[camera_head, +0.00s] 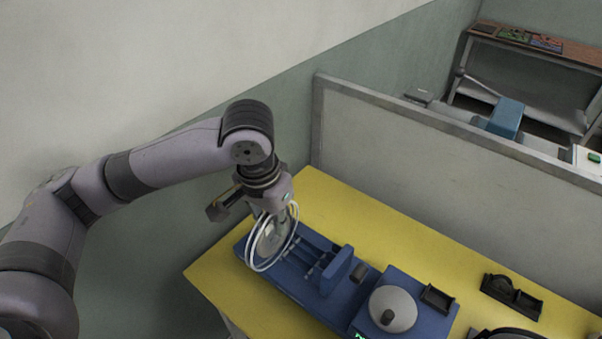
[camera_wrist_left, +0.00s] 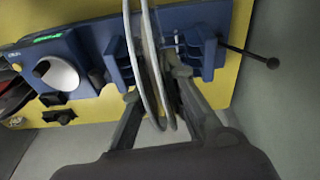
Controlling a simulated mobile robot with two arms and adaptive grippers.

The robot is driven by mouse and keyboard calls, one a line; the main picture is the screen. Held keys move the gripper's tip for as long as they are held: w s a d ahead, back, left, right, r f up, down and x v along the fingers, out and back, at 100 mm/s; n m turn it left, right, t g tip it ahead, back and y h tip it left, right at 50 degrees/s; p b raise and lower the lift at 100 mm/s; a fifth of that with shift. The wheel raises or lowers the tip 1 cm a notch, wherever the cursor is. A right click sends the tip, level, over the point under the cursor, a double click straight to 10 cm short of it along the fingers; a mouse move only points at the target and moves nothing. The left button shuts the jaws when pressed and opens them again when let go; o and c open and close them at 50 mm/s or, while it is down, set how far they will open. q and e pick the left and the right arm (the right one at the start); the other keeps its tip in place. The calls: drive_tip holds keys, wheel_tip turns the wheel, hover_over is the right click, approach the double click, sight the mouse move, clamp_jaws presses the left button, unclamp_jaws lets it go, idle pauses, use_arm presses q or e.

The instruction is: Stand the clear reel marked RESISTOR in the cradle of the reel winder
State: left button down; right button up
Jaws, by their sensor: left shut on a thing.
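A clear reel (camera_head: 271,237) with pale rims stands upright, held from above by my left gripper (camera_head: 278,215), which is shut on it. Its marking cannot be read here. In the left wrist view the reel (camera_wrist_left: 146,65) shows edge-on between the fingers of the left gripper (camera_wrist_left: 158,82). The blue reel winder (camera_head: 312,295) lies on the yellow table. The reel is at the left end of the winder, over or in the cradle between the blue uprights (camera_wrist_left: 205,50). I cannot tell whether it touches the cradle. My right gripper is out of view.
A round grey disc with a dark knob (camera_head: 388,315) is on the winder's right part. A black holder (camera_head: 511,296) lies farther right on the yellow table (camera_head: 345,208). A grey partition (camera_head: 420,160) stands along the table's back edge.

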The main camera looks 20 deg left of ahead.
use_arm(q)
drive_tip(key=w+m+p, duration=0.1)
drive_tip(key=r+m+p, duration=0.1)
drive_tip(key=w+m, duration=0.1)
drive_tip(key=m, duration=0.1)
drive_tip(key=shift+w+d+r+p, duration=0.3)
drive_tip(key=shift+d+p, duration=0.05)
drive_tip(key=shift+p, duration=0.05)
drive_tip(key=w+d+f+m+g+p, duration=0.1)
drive_tip(key=w+f+m+p, duration=0.1)
drive_tip(key=m, duration=0.5)
drive_tip(key=w+d+f+m+g+h+p, duration=0.1)
drive_tip(key=w+d+m+p, duration=0.1)
drive_tip(key=m+p, duration=0.3)
drive_tip(key=shift+w+f+m, duration=0.4)
drive_tip(key=shift+w+m, duration=0.05)
drive_tip(key=shift+m, duration=1.05)
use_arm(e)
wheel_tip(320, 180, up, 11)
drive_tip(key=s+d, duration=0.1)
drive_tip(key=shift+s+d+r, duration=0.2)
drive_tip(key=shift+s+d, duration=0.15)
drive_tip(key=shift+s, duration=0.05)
